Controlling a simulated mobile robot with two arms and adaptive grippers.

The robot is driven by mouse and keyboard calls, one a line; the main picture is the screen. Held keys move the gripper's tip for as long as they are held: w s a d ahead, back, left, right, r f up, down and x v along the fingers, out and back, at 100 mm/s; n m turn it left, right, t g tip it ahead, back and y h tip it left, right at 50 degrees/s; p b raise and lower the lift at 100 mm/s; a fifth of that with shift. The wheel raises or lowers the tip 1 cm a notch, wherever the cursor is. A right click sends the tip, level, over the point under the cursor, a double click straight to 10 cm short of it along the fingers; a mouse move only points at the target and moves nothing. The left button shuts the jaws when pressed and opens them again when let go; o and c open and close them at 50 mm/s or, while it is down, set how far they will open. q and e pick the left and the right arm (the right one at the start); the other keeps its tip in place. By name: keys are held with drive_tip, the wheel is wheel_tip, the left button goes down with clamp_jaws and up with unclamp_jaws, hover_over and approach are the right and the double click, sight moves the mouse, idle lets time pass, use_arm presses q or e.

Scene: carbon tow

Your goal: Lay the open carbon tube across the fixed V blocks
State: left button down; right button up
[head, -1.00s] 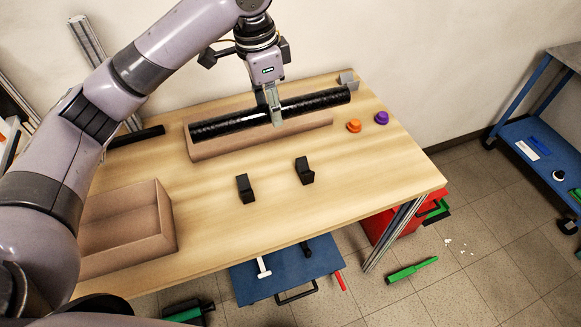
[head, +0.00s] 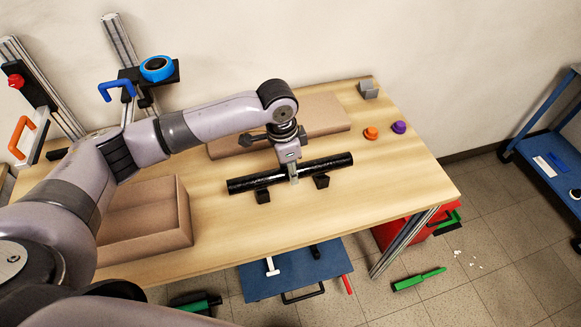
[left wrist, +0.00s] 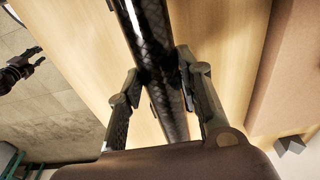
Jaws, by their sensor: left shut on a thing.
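The long black carbon tube (head: 250,182) lies crosswise over the two black V blocks, left (head: 263,195) and right (head: 321,181). In the head view its underside meets the block tops; whether it rests fully on them I cannot tell. My left gripper (head: 293,178) is shut on the tube near its middle, between the blocks. In the left wrist view the tube (left wrist: 150,35) runs between the two fingers (left wrist: 160,82). A small dark shape that looks like my right gripper (left wrist: 22,70) shows at the left edge there, over the floor; its jaw state is unclear.
A long brown block (head: 325,115) lies behind the tube. An open brown box (head: 150,242) stands at the table's left front. Orange (head: 371,134) and purple (head: 398,127) knobs and a grey block (head: 368,90) sit back right. The table (head: 400,185) is clear right of the tube.

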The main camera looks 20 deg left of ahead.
sight(285, 170)
use_arm(q)
drive_tip(key=shift+f, duration=0.25)
drive_tip(key=shift+f, duration=0.1)
drive_tip(key=shift+f, duration=0.4)
drive_tip(key=c, duration=1.1)
unclamp_jaws()
drive_tip(key=r, duration=0.4)
drive_tip(key=r+b, duration=0.1)
drive_tip(key=r, duration=0.3)
drive_tip(key=a+r+b, duration=0.1)
drive_tip(key=r, duration=0.4)
drive_tip(key=shift+s, duration=0.4)
drive_tip(key=shift+s+f, duration=0.1)
